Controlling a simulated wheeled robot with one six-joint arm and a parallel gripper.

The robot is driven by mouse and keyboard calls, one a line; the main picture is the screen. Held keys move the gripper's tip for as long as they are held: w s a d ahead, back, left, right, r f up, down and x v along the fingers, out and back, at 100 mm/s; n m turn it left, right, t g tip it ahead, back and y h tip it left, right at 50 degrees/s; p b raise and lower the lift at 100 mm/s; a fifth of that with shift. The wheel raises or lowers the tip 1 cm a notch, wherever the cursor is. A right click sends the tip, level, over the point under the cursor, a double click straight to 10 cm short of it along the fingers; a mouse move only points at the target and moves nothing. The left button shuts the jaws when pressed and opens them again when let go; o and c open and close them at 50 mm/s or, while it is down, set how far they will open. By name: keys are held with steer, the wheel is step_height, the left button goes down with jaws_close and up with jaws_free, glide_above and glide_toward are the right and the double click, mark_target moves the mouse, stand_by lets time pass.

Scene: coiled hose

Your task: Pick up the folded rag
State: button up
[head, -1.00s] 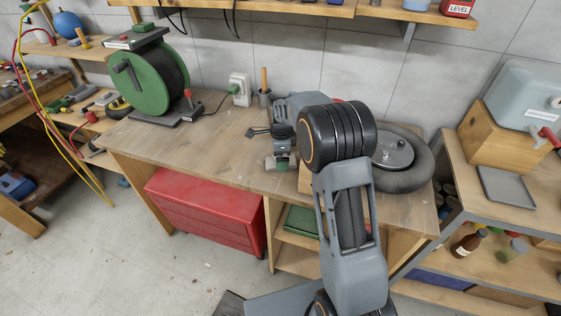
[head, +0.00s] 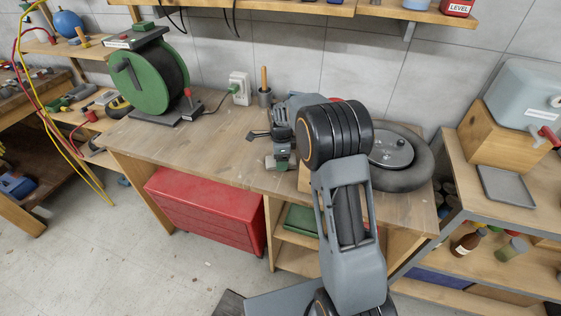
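I cannot make out a folded rag for certain in the head view. My arm rises from the lower right, and its thick black elbow hides part of the bench. The dark fingers of what looks like my gripper (head: 258,135) show small over the middle of the workbench (head: 215,150), left of my wrist. They are too small to tell whether they are open or shut. I see nothing between them. A grey and green item (head: 278,162) shows just below my wrist, and I cannot tell what it is.
A green hose reel (head: 145,80) stands at the bench's left. A cup with a wooden handle (head: 265,97) is by the wall. A wheel (head: 405,160) lies at the right end. A red chest (head: 205,207) sits below. The bench's left middle is clear.

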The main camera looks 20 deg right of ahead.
steer(key=shift+r, duration=5)
